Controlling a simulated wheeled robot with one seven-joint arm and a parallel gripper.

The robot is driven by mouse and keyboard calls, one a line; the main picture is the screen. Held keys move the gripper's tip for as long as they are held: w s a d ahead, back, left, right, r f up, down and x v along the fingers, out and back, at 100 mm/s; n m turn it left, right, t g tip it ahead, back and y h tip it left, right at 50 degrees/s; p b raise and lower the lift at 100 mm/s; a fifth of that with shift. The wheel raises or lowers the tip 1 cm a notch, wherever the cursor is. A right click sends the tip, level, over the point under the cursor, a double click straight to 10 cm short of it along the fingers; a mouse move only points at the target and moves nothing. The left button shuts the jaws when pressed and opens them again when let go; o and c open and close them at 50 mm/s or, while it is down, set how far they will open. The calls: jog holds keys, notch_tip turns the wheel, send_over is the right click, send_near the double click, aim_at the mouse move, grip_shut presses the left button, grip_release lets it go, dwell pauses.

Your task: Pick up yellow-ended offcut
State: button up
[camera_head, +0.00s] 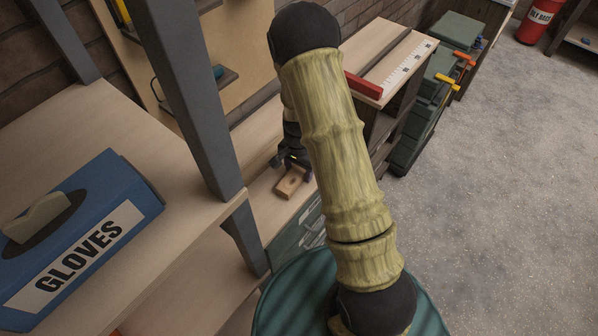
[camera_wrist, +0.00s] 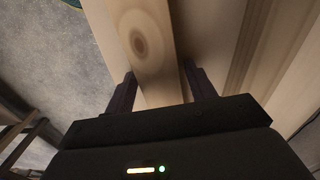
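A small pale wooden offcut (camera_head: 290,184) with a dark knot lies on the low wooden surface beyond the blue box in the head view. In the wrist view the offcut (camera_wrist: 146,45) runs up from between the fingers, knot facing me. No yellow end shows on it in either view. My gripper (camera_head: 292,168) is at the far end of the offcut, pointing down. In the wrist view my gripper (camera_wrist: 160,72) has one finger on each side of the offcut, spread about its width, with narrow gaps near the finger bases.
A blue gloves box (camera_head: 130,185) sits on the upper shelf (camera_head: 150,130) at left. A grey post (camera_head: 185,95) stands between it and my arm. A bench (camera_head: 385,40) with a red block (camera_head: 364,85) and dark green cases (camera_head: 425,115) are beyond. Open floor (camera_head: 500,190) lies right.

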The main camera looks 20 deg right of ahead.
aim_at(299, 169)
jog(key=c, duration=0.8)
jog(key=shift+o, duration=0.2)
jog(key=shift+r, duration=0.15)
notch_tip(299, 169, up, 10)
jog(key=shift+f+b, duration=0.1)
jog(key=shift+b, duration=0.5)
